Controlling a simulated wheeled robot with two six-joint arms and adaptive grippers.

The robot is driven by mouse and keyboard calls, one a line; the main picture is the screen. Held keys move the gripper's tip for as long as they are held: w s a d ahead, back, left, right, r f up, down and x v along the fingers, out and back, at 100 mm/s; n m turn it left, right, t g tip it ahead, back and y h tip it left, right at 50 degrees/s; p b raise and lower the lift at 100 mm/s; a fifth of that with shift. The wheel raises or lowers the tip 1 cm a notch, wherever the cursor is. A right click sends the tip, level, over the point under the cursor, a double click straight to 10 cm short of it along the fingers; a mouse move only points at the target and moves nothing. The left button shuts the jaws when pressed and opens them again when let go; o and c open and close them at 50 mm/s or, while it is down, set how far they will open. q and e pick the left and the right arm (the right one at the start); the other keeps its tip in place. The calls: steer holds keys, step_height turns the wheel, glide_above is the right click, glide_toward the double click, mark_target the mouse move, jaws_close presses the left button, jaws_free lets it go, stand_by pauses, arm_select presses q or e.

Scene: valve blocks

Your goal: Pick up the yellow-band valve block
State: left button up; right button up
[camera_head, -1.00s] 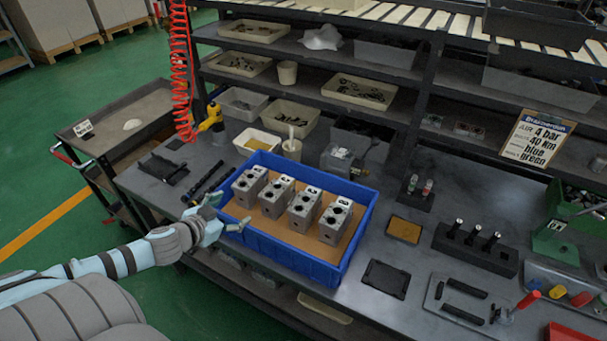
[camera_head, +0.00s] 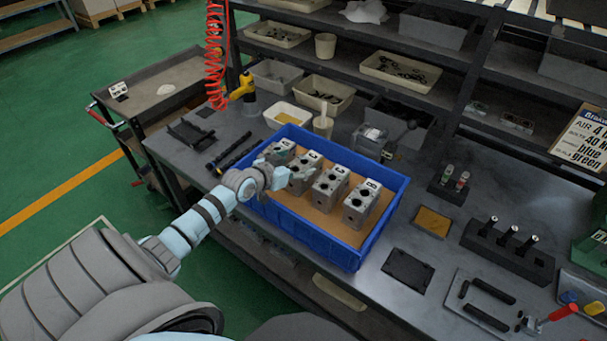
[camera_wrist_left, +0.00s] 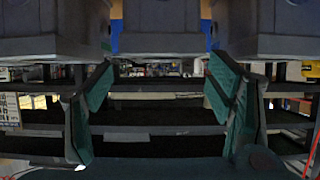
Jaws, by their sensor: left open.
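Several grey valve blocks stand in a row in a blue bin (camera_head: 330,255) with a tan floor. From left to right there is a first block (camera_head: 279,150), a second block (camera_head: 311,160), a third block (camera_head: 330,190) and a fourth block (camera_head: 360,204). No yellow band can be made out on any of them. My left gripper (camera_head: 287,177) is over the bin's left part, by the first two blocks, and partly covers them. In the left wrist view its two green-padded fingers (camera_wrist_left: 160,110) are spread with nothing between them; grey block faces (camera_wrist_left: 52,30) fill the top corners.
Pale trays (camera_head: 288,115) and a yellow-handled tool (camera_head: 243,88) lie behind the bin. A black rod (camera_head: 235,152) lies left of it. A dark pad (camera_head: 408,270) and a black holder (camera_head: 507,252) stand to the right. Shelves rise at the back.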

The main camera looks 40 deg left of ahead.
mark_target(307, 161)
arm_select(q)
steer(key=shift+w+f+b, duration=0.35)
steer(key=shift+w+f, duration=0.3)
steer(key=shift+w, duration=0.1)
steer(key=shift+w+f, duration=0.1)
steer(key=shift+w, duration=0.45)
jaws_close()
steer(key=shift+a+r, duration=0.1)
steer(key=shift+r, duration=0.1)
